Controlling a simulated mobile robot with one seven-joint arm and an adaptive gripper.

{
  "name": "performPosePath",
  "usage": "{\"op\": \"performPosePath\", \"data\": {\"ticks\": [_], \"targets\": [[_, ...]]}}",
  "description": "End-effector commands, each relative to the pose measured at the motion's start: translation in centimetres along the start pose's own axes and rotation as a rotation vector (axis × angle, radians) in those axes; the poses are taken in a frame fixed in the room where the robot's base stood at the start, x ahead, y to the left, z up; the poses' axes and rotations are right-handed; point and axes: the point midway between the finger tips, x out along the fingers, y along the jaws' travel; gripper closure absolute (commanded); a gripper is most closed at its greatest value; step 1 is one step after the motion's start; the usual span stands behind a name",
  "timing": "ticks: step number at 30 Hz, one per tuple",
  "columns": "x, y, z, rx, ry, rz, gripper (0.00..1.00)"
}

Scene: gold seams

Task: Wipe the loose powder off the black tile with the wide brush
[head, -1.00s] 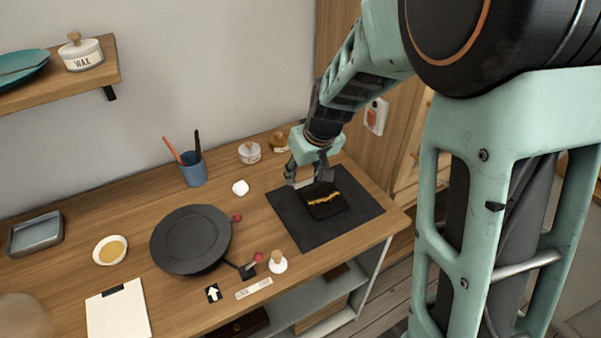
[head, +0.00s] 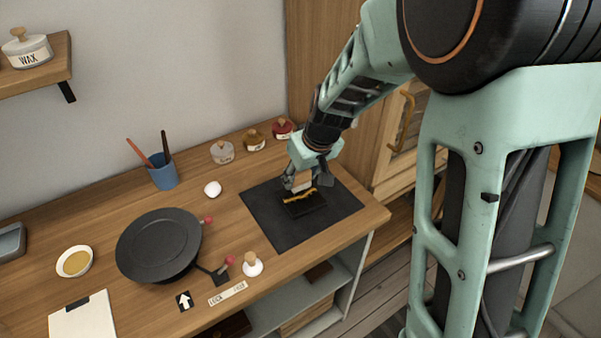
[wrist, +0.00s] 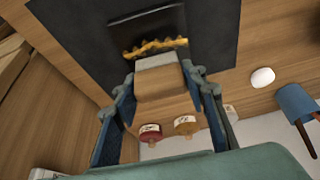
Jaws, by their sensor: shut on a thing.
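The black tile (head: 305,209) lies on a dark mat (head: 266,214) near the worktop's right end. A jagged golden band runs along the tile's far side; I cannot tell loose powder from seam there. In the wrist view the tile (wrist: 148,24) shows at the top, with the band along its near edge. My gripper (head: 299,186) is shut on the wide brush (wrist: 166,88), a wooden block with a pale grey end. The brush's pale end is at the golden band; I cannot tell whether it touches. The fingers partly hide the brush in the head view.
A black round turntable (head: 160,245) stands left of the mat, with a red-knobbed lever. A white stopper-like piece (head: 252,267), a white lump (head: 212,189), a blue cup (head: 163,173) and lidded jars (head: 254,141) stand around the mat. The mat's front is clear.

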Motion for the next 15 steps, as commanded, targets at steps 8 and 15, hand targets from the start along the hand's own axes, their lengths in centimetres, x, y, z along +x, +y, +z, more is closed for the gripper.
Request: {"op": "performPosePath", "data": {"ticks": [8,15], "targets": [[0.56,0.01,0.21,-0.001,0.001,0.0,0.8],[0.75,-0.48,0.17,-0.003,0.0,-0.001,0.8]]}}
